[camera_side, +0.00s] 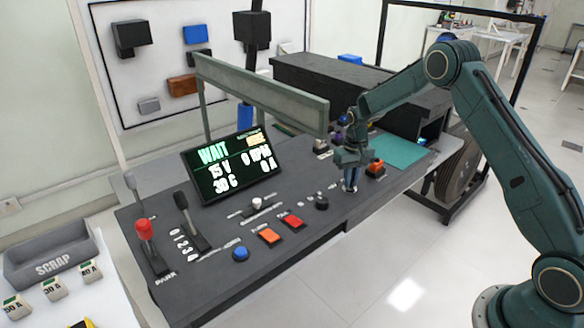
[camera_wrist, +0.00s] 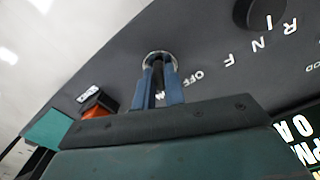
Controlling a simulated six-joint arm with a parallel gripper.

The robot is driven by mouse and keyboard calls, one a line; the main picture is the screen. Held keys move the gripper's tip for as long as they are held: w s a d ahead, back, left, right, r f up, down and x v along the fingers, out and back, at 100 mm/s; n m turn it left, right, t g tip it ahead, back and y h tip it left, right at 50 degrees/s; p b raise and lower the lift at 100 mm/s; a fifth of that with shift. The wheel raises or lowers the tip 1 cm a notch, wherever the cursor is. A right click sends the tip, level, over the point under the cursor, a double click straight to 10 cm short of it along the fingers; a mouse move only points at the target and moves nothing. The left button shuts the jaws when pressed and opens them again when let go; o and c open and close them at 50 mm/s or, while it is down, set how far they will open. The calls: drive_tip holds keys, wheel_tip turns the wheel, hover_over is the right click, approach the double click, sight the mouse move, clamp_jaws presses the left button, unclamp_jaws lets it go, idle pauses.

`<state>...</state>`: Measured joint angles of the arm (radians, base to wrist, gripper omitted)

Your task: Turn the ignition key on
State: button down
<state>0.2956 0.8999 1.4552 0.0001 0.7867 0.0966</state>
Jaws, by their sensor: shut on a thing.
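The ignition lock is a round silver ring (camera_wrist: 158,57) on the dark console, with the word OFF printed to its right in the wrist view. My gripper (camera_wrist: 161,82) reaches into this ring, its two blue fingers close together around the ignition key, which is mostly hidden between them. In the side view my gripper (camera_side: 351,186) points down at the console's right part, and the fingers hide the key and lock there. The key's exact angle cannot be told. The display (camera_side: 233,167) reads WAIT, 15 V and 30 C.
An orange switch (camera_side: 375,168) stands close beside my gripper and also shows in the wrist view (camera_wrist: 98,103). A black knob (camera_side: 321,202) with R, N, F letters is on the other side. Red (camera_side: 293,222) and orange (camera_side: 269,236) buttons and a red-topped lever (camera_side: 145,229) lie farther left.

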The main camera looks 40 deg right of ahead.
drive_tip(key=shift+m, duration=0.6)
drive_tip(key=shift+r, duration=0.1)
drive_tip(key=c, duration=1.5)
unclamp_jaws()
drive_tip(key=shift+o, duration=0.2)
wheel_tip(320, 180, up, 14)
